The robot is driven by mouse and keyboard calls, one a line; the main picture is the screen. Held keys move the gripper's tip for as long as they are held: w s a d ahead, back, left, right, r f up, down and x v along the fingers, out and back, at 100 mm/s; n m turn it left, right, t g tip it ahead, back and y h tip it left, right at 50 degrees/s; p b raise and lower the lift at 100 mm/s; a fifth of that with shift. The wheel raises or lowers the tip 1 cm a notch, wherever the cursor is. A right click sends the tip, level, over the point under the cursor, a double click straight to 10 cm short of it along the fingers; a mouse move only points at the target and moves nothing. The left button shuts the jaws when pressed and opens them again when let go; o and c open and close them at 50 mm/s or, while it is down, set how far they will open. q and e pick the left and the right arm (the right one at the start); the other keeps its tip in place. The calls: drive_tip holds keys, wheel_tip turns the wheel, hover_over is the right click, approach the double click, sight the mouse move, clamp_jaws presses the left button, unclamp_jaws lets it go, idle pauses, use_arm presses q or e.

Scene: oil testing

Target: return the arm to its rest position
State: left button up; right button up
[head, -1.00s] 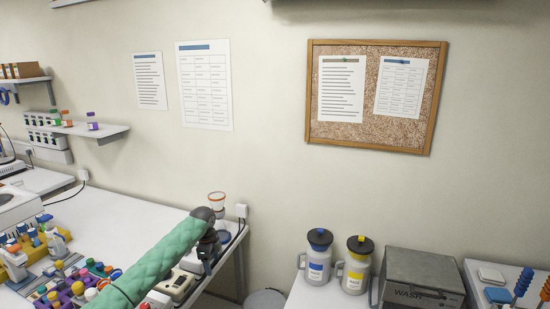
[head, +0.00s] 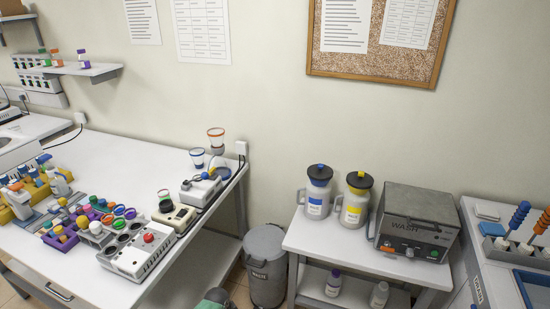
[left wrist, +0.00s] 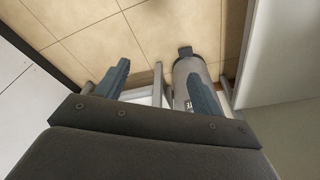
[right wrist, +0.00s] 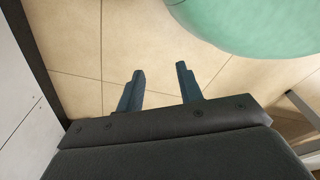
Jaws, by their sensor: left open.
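My left gripper (left wrist: 158,88) is open and empty in the left wrist view, its two fingers apart above the tiled floor. A grey bin (left wrist: 190,70) shows behind its right finger. My right gripper (right wrist: 160,88) shows in the right wrist view with its fingers apart and nothing between them, over the tiled floor.
The left bench (head: 115,165) holds tube racks, a white block with a red knob (head: 138,250) and small devices. A grey waste bin (head: 265,265) stands between it and the right table (head: 345,250), which carries two jugs and a wash box (head: 415,220). Floor shows between the benches.

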use_arm(q)
drive_tip(key=s+f+n+b, duration=0.1)
drive_tip(key=s+f+n, duration=0.1)
drive_tip(key=s+f, duration=0.5)
drive_tip(key=s+a+f+n+b, duration=0.1)
drive_tip(key=s+f+n, duration=0.2)
drive_tip(key=s, duration=1.6)
drive_tip(key=s+a+f+n+y+b, duration=0.1)
drive_tip(key=s+f+n, duration=0.2)
drive_tip(key=s+f, duration=0.8)
drive_tip(key=shift+s+a+f+b, duration=0.2)
drive_tip(key=shift+s+f+b, duration=0.15)
drive_tip(key=shift+s, duration=0.7)
use_arm(e)
drive_tip(key=w+a+r, duration=0.2)
drive_tip(key=w+r, duration=0.3)
drive_tip(key=w, duration=0.1)
drive_tip(key=shift+w+r, duration=0.2)
drive_tip(key=shift+w, duration=0.05)
drive_tip(key=shift+w, duration=0.1)
